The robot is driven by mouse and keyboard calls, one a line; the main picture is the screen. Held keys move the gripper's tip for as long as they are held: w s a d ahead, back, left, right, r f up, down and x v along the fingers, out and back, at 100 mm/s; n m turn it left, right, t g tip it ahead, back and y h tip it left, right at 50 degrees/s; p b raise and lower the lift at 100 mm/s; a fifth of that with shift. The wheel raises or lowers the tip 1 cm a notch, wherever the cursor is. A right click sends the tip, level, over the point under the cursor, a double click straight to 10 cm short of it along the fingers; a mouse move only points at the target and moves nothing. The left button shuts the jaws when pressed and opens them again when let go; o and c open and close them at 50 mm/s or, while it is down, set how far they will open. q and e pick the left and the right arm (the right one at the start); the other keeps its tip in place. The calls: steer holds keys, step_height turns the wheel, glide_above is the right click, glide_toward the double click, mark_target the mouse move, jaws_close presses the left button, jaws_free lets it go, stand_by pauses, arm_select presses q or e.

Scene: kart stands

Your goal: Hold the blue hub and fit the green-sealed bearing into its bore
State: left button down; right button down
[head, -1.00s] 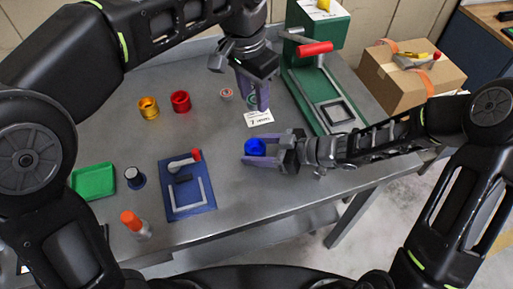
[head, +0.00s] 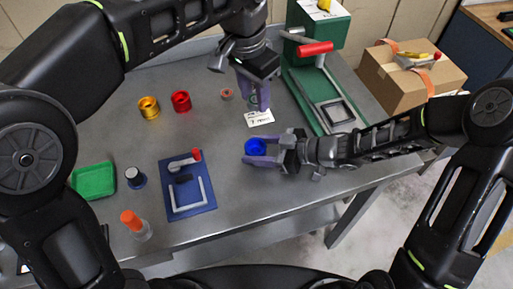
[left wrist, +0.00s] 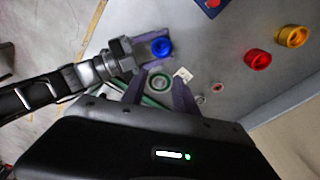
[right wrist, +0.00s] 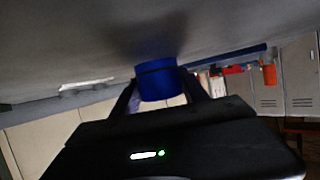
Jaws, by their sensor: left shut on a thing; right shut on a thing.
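The blue hub (head: 255,147) is gripped by my right gripper (head: 264,150), which is shut on its sides over the front of the table. It also shows between the fingers in the right wrist view (right wrist: 157,82), and its open bore shows in the left wrist view (left wrist: 162,47). My left gripper (head: 256,98) is shut on the green-sealed bearing (left wrist: 160,82), a ring with a green face. The bearing is apart from the hub, behind it in the head view, and mostly covered by the fingers there.
A white card (head: 259,118) lies below the left gripper. A red-sealed ring (head: 227,94), a red hub (head: 181,101) and a gold hub (head: 149,107) stand to the left. A green press (head: 318,85) stands behind right. A blue fixture (head: 187,185) and green tray (head: 94,181) lie front left.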

arm_select(q)
steer(key=shift+f, duration=0.1)
steer(key=n, duration=0.1)
glide_toward(256, 147)
steer(key=f+n, duration=0.1)
steer(key=f, duration=0.2)
steer(key=shift+w+d+n, duration=0.1)
steer(key=shift+d+n, duration=0.15)
steer(key=shift+n, duration=0.15)
steer(key=shift+w, duration=0.1)
steer(key=shift+r, duration=0.1)
steer(key=shift+f, duration=1.65)
steer(key=shift+r, duration=0.25)
